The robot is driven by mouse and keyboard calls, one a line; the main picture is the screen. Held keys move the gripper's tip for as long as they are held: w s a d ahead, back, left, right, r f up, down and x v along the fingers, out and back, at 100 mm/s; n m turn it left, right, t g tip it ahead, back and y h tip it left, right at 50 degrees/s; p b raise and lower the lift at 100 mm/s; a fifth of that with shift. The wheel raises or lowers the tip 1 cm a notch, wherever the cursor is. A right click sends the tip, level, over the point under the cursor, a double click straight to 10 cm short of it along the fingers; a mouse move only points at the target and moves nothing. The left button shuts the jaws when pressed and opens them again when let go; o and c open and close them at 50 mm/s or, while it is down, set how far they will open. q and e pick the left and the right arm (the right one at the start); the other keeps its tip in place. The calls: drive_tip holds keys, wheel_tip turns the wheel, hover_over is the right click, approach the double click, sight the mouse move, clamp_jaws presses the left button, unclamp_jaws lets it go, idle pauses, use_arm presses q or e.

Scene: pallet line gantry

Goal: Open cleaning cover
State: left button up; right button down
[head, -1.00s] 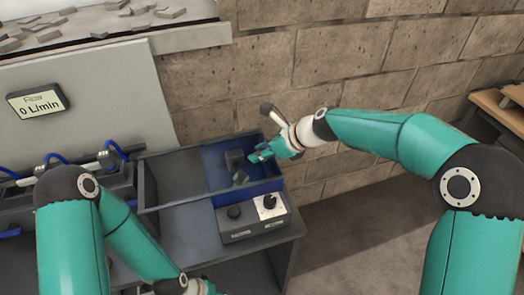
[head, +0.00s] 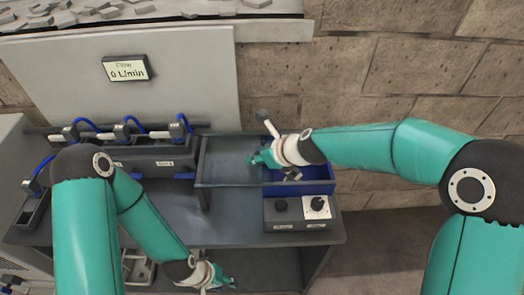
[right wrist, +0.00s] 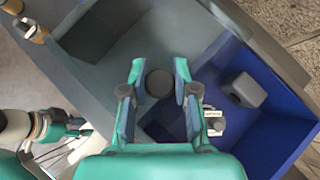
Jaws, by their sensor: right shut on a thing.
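The cleaning cover (head: 230,172) looks like a grey, see-through panel over the left part of an open-framed box, left of the blue bin (head: 322,187). My right gripper (head: 259,158) is at the panel's right side, near the bin's left edge. In the right wrist view its fingers (right wrist: 160,92) stand on both sides of a dark round knob (right wrist: 160,83) and are shut on it. The grey panel (right wrist: 130,55) lies left of the knob there. My left gripper (head: 228,283) hangs low in front of the bench; its fingers are too small to judge.
A control box (head: 296,213) with two dark knobs stands in front of the bin. A flow display (head: 125,68) reads 0 L/min on the back panel. Valves with blue hoses (head: 124,130) line the left. A brick wall (head: 410,70) stands behind.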

drive_tip(key=shift+a, duration=0.5)
drive_tip(key=c, duration=0.9)
unclamp_jaws()
drive_tip(key=shift+w, duration=0.1)
drive_tip(key=shift+o, duration=0.2)
drive_tip(key=shift+r, duration=0.1)
drive_tip(key=v, duration=1.2)
drive_tip(key=shift+f, duration=0.2)
